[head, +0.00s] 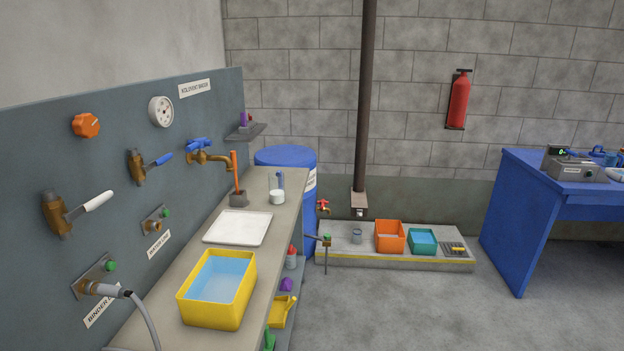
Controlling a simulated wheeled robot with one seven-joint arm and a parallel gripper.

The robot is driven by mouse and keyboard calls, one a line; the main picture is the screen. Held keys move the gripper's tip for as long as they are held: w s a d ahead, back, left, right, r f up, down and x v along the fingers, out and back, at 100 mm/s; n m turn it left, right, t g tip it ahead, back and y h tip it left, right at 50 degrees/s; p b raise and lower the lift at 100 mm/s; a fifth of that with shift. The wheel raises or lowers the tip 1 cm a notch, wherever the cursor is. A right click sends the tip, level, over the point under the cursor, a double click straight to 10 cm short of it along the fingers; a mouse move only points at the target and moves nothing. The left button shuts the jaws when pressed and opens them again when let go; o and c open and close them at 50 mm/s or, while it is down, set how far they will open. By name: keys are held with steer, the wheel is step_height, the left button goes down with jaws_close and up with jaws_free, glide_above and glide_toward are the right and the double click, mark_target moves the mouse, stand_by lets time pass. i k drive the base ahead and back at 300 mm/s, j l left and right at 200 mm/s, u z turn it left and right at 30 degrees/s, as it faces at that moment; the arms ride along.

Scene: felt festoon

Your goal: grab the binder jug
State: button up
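A clear jug-like vessel (277,196) with white contents in its lower part stands upright at the far end of the workbench. A narrow blue part shows at its upper right; I cannot tell whether it belongs to the vessel. I see no label on it, so I cannot confirm that it is the binder jug. A sign starting with "BINDER" (102,305) is on the wall panel at the lower left, beside a hose fitting. My gripper is not in view.
The bench (165,303) also carries a yellow tub (205,313) of blue liquid, a white tray (238,228) and a grey holder (239,199) with an upright orange-brown rod. A blue drum (286,156) stands behind the bench. Open floor (400,305) lies to the right.

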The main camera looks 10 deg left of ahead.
mark_target(276, 182)
steer(key=i+u, duration=0.2)
steer(key=i, duration=0.3)
steer(key=i+l+u, duration=0.15)
steer(key=i, duration=0.3)
steer(key=i+l+u, duration=0.15)
steer(key=i+u, duration=0.25)
steer(key=i+l+u, duration=0.2)
steer(key=u, duration=0.2)
steer(key=i+l+u, duration=0.25)
steer(key=u, duration=0.15)
steer(key=i+l+u, duration=0.2)
steer(key=l+u, duration=0.15)
steer(key=i+l+u, duration=0.2)
steer(key=l, duration=0.2)
steer(key=l+u, duration=0.2)
steer(key=l, duration=0.15)
steer(key=i+l+u, duration=0.2)
steer(key=l, duration=0.2)
steer(key=k, duration=0.1)
